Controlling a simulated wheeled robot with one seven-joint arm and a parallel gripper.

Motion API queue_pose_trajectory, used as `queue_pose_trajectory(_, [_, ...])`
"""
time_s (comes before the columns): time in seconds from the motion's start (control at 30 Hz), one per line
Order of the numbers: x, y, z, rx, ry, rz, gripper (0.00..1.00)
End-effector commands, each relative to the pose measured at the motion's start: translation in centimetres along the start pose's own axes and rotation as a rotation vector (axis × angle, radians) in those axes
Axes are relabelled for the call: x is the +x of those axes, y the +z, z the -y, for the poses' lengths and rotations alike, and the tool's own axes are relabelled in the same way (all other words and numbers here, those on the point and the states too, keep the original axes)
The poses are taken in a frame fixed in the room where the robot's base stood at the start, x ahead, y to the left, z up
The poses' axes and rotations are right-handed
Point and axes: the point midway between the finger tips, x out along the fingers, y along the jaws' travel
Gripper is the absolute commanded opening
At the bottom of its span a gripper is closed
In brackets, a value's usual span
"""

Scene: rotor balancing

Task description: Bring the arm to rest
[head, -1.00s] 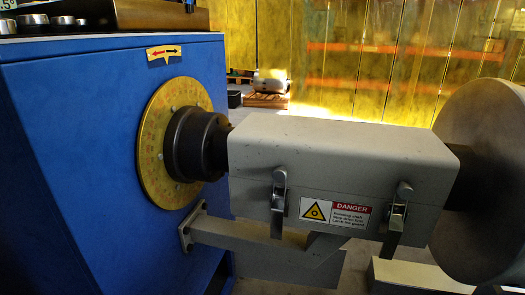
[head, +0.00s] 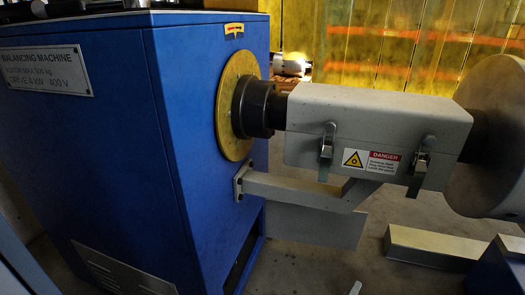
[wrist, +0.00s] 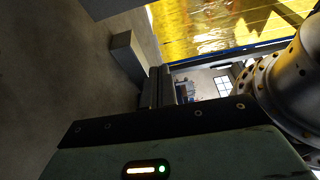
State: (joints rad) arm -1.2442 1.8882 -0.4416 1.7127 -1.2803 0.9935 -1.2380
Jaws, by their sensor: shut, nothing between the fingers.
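My gripper (wrist: 160,72) shows in the wrist view, its two dark fingers together with nothing between them. It points away over a bare grey floor (wrist: 65,60). My arm and gripper do not show in the head view. There, the blue balancing machine (head: 195,120) stands at the left, with a yellow disc (head: 236,104) and dark chuck (head: 258,106) on its side. A grey shaft guard (head: 375,130) with a danger label is closed over the shaft, both latches hanging on its front. A large grey rotor (head: 490,140) is at the right edge.
A grey bracket arm (head: 300,193) juts from the machine below the guard. A grey beam (head: 430,245) lies low at the right. Yellow translucent curtains (head: 400,60) hang behind. Some floor (head: 320,265) shows clear in front. The wrist view also shows a grey block (wrist: 128,55).

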Motion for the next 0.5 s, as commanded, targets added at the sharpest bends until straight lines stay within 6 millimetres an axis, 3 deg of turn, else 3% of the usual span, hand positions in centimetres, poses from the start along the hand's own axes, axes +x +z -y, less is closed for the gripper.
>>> queue_pose_trajectory(0.5, [-2.4,-1.1,2.5,0.268,0.075,-0.246,0.00])
